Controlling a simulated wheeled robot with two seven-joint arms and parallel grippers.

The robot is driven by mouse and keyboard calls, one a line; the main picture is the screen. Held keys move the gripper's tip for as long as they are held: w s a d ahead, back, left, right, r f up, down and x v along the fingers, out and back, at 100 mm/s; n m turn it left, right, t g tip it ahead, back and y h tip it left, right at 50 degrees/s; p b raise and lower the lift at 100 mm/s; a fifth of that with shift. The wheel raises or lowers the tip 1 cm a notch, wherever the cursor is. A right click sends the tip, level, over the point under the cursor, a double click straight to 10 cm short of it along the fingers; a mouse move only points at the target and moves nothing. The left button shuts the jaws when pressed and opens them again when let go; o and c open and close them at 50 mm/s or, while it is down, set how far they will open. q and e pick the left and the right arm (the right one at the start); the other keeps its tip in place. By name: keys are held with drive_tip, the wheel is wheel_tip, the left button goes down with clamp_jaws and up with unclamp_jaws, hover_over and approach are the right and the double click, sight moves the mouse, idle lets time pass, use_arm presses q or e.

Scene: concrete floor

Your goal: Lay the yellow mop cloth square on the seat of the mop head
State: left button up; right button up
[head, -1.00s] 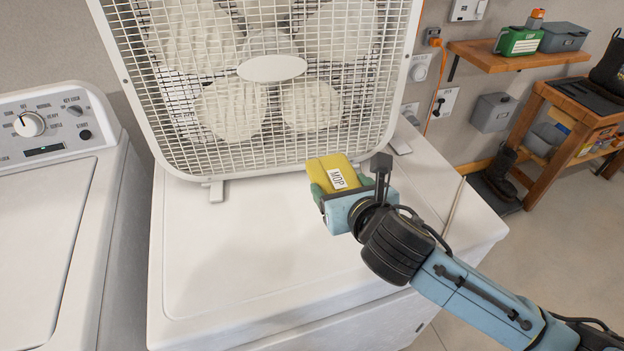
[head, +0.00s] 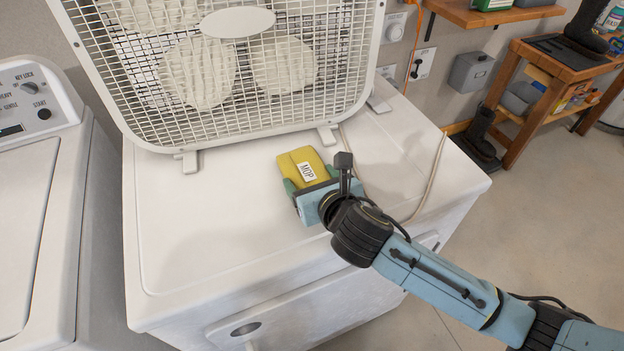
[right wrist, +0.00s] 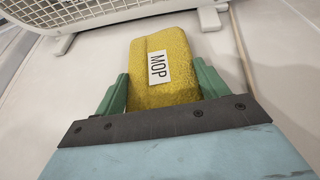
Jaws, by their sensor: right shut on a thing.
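The yellow mop cloth (head: 305,170) is a folded yellow block with a white label reading MOP. My right gripper (head: 298,187) is shut on it, above the white dryer top in front of the fan. In the right wrist view the cloth (right wrist: 165,85) sits between the two green fingers of the gripper (right wrist: 162,92), with the label facing up. I cannot tell whether the cloth touches the dryer top. No mop head shows in these views. My left gripper is not in view.
A white box fan (head: 200,75) stands at the back of the white dryer top (head: 200,240). A washer (head: 30,200) stands at the left. A pale cord (head: 432,175) lies along the dryer's right side. A wooden bench (head: 535,100) is at the far right.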

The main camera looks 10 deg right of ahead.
drive_tip(key=shift+f, duration=0.15)
drive_tip(key=o, duration=1)
drive_tip(key=shift+c, duration=0.2)
